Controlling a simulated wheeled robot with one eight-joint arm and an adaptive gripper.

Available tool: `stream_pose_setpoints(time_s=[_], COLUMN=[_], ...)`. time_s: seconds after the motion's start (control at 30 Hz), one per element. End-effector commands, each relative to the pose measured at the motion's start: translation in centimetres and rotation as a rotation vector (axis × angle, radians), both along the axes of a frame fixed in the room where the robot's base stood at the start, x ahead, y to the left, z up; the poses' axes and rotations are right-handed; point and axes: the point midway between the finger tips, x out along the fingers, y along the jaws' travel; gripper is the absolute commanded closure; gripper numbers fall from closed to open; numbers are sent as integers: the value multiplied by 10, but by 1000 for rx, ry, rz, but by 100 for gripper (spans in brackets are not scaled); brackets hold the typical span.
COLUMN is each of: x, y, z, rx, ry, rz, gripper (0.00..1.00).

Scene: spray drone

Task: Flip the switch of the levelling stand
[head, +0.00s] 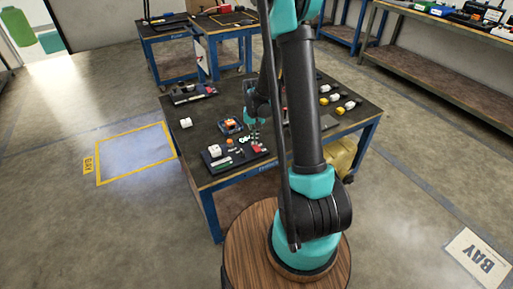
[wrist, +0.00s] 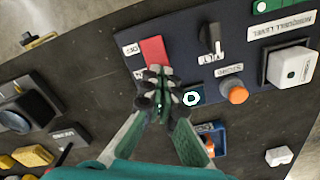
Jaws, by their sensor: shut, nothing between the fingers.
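The levelling stand is a dark panel (wrist: 185,30) with printed labels, set on the dark table. A red block-like part (wrist: 151,50), possibly the switch, lies beside a small white label at its upper left. A black knob or lever (wrist: 210,38) stands to its right. My gripper (wrist: 163,98) is shut and empty, its tips over the panel's near edge at the lower end of the red part, which they partly hide. I cannot tell whether they touch. In the head view the stand (head: 222,167) lies at the table's near edge, with my gripper (head: 253,135) above its far right.
The panel also carries an orange button (wrist: 237,94), a green-framed white ring (wrist: 191,98) and a white cube (wrist: 290,68). A blue-and-orange item (wrist: 211,135) lies close by. Other devices and yellow pieces (wrist: 32,155) crowd the table. The floor left of the table is open.

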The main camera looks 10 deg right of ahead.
Motion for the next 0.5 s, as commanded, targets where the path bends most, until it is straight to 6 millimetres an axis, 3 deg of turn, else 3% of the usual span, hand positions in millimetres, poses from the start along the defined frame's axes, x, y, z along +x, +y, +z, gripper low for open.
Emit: stream_pose_setpoints(time_s=[0.5], x=[0], y=[0], z=[-7], rx=[0], ry=[0], rz=[0], gripper=[100])
